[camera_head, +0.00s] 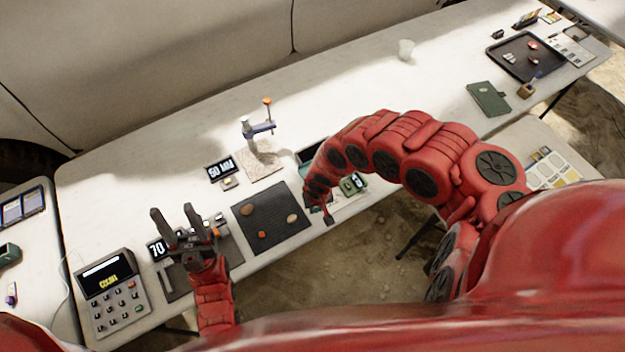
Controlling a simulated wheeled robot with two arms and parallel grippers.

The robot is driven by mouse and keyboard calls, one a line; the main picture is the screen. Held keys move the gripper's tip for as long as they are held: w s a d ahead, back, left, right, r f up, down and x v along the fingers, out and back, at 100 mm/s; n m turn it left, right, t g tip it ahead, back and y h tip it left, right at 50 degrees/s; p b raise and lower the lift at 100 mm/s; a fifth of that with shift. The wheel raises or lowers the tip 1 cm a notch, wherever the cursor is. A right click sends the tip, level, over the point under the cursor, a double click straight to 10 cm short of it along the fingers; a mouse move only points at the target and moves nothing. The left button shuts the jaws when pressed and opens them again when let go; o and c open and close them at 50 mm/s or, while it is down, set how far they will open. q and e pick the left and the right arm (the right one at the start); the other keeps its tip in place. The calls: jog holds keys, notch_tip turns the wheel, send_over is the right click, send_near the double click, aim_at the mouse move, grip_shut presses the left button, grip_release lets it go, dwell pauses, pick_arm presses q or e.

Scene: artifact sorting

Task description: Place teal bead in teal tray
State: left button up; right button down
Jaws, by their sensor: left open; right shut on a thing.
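My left gripper (174,213) is open and empty, with its fingers pointing up over the front left part of the table. My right gripper (325,209) is low at the table's front edge, just right of a dark mat (244,208). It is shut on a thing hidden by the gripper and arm. I cannot make out a teal bead anywhere. A dark tray with a teal edge (311,149) shows behind my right forearm, partly covered. A small green object (353,184) lies just right of the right gripper. I cannot tell which of these is the teal tray.
Several small orange and tan pieces lie on the dark mat. A stand with an orange knob (267,101) and a 50 MM sign (221,169) are behind it. A large calculator (111,287) stands front left. A black tray (527,56) is far right.

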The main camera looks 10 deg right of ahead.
jog(key=w+b, duration=0.1)
jog(key=b, duration=0.1)
jog(key=w+f+b, duration=0.1)
jog(key=w+b, duration=0.1)
jog(key=w+d+b, duration=0.1)
jog(key=w+b, duration=0.1)
jog(key=shift+w+f, duration=0.15)
jog(key=shift+f, duration=0.1)
jog(key=w, duration=0.2)
jog(key=w+b, duration=0.1)
jog(key=w, duration=0.1)
jog(key=w+d, duration=0.1)
jog(key=w, duration=0.2)
jog(key=shift+r, duration=0.15)
jog(key=shift+w+d, duration=0.3)
jog(key=shift+w, duration=0.65)
notch_tip(320, 180, down, 3)
jog(key=shift+s+a+r, duration=0.1)
jog(key=shift+r, duration=0.05)
jog(key=shift+f, duration=0.5)
